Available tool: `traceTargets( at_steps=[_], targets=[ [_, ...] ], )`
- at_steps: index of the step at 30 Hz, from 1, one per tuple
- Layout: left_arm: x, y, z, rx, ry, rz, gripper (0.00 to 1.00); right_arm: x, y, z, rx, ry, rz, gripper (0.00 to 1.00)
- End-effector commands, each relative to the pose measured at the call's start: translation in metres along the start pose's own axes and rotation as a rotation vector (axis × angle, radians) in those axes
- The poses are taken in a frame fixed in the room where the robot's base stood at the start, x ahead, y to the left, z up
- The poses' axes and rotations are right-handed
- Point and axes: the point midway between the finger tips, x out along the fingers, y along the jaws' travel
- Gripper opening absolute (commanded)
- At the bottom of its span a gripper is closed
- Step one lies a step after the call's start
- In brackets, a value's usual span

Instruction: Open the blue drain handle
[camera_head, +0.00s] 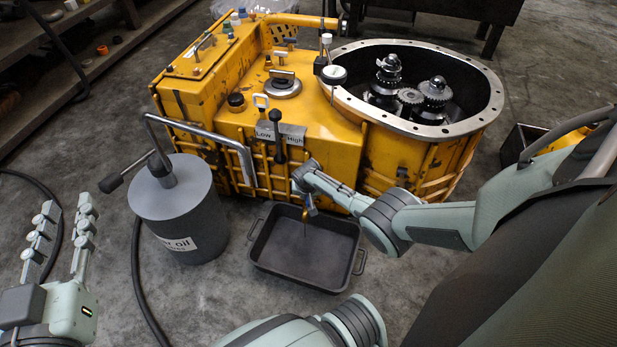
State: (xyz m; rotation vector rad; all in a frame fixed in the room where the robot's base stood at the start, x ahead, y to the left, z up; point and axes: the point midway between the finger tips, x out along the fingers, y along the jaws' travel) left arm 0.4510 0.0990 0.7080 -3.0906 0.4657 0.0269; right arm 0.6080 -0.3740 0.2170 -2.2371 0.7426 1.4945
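The yellow transmission housing (345,150) stands on the floor in the middle of the view. A small blue drain handle (312,203) shows low on its front side, beside a brass-coloured drain fitting (306,215). A dark drain pan (275,262) sits below it. My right gripper (303,178) is right at the handle, in front of the housing. Its fingers are small and partly hidden, so I cannot tell their opening or grip. My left gripper (67,208) is at the lower left, its two fingers apart and empty, away from the housing.
A grey oil drum (180,212) with a pump pipe and hose stands left of the pan. The housing's round opening holds gears (410,95). A shelf (110,50) runs along the upper left.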

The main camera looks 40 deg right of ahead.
Motion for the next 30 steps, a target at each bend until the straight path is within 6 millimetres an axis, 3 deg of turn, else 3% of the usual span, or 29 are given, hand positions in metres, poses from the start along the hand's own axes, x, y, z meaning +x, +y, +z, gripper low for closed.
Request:
traceTargets(
  at_steps=[13,28,29,30],
  targets=[
    [-0.001,0.009,-0.023,-0.016,0.111,0.018,0.3,0.001,-0.002,0.001,0.171,-0.003,0.07,0.0],
    [-0.001,0.01,-0.026,-0.019,0.126,0.021,0.3,0.0,-0.002,0.001,0.186,-0.003,0.076,0.0],
    [-0.001,0.01,-0.026,-0.019,0.126,0.021,0.3,0.0,-0.002,0.001,0.186,-0.003,0.076,0.14],
    [-0.001,0.011,-0.026,-0.019,0.126,0.021,0.3,0.0,-0.002,0.001,0.186,-0.003,0.076,0.19]
  ],
)
